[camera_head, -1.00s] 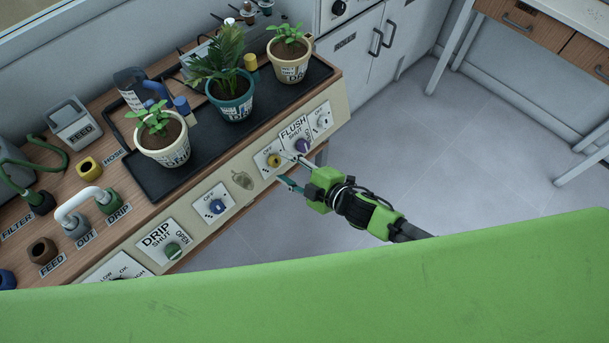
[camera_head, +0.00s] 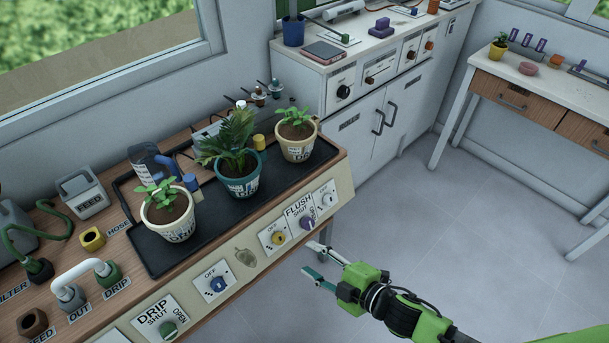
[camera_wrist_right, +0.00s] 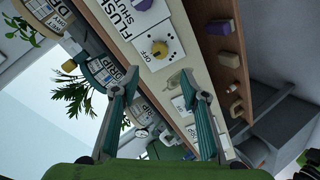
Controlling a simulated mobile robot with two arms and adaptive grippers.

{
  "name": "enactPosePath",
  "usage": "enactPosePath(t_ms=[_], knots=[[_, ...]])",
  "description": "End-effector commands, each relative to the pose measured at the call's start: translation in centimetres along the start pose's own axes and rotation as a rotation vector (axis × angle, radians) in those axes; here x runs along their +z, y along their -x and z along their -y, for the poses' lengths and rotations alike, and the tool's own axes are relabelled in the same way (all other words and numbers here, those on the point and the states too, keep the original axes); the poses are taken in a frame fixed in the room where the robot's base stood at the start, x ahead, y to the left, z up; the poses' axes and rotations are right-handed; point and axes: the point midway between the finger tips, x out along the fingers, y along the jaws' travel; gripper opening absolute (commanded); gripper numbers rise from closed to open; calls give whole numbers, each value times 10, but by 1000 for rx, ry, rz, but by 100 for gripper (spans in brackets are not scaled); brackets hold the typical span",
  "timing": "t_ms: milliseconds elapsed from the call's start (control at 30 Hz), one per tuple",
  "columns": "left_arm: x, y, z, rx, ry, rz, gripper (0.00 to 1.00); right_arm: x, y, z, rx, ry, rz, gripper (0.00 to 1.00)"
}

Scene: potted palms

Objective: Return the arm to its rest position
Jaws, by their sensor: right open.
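My right gripper (camera_head: 318,266) is open and empty in the head view. It hangs in front of the bench's knob panel, apart from it, below the purple FLUSH knob (camera_head: 307,223). In the right wrist view its two teal fingers (camera_wrist_right: 165,105) are spread, with nothing between them. The yellow knob (camera_wrist_right: 159,49) and its plate show beyond the fingers; this knob also shows in the head view (camera_head: 278,238). My left gripper is in neither view.
A black tray (camera_head: 190,248) on the wooden bench holds three potted plants, the middle one a palm (camera_head: 238,178). The panel also has a blue knob (camera_head: 218,285) and a green DRIP knob (camera_head: 168,328). A white cabinet (camera_head: 365,125) stands behind. The floor (camera_head: 440,235) at right is clear.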

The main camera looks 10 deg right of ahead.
Motion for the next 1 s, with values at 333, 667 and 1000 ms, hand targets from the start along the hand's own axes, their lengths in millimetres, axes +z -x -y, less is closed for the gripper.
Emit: enactPosePath(t_ms=[333,667,1000], knots=[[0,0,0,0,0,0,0,56,-5,27,-17,-115,129,41],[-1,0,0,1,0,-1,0,217,52,198,-93,-624,624,41],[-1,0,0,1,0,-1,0,224,173,409,-203,-1096,1053,41]])
